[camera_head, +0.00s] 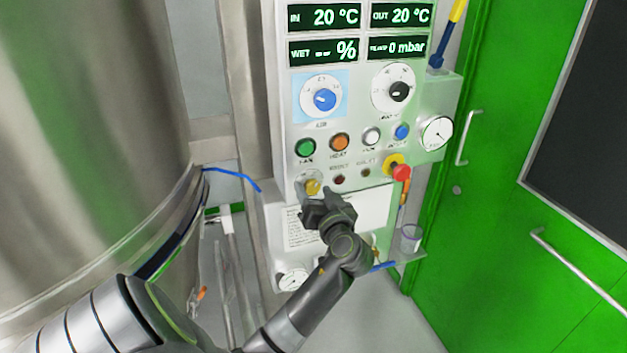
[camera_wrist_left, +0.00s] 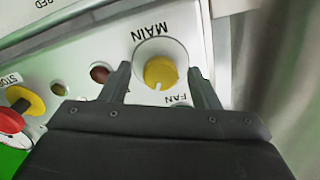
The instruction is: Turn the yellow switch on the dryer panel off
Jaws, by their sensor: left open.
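The yellow switch (camera_head: 312,187) is a round knob low on the left of the white dryer panel (camera_head: 375,160). In the left wrist view the yellow switch (camera_wrist_left: 160,73) shows a pale pointer mark, on a light round base under the label MAIN. My left gripper (camera_head: 314,203) is just below the switch in the head view. In the wrist view the open fingers of my left gripper (camera_wrist_left: 162,84) stand to either side of the knob with gaps visible. I cannot tell whether they touch it. My right gripper is not in view.
A red stop button (camera_head: 401,173) on a yellow base sits right of the switch. Green (camera_head: 305,147) and orange (camera_head: 339,142) buttons are above it. A steel vessel (camera_head: 90,140) stands left and a green door (camera_head: 530,200) right. A gauge (camera_head: 436,133) juts out beside the panel.

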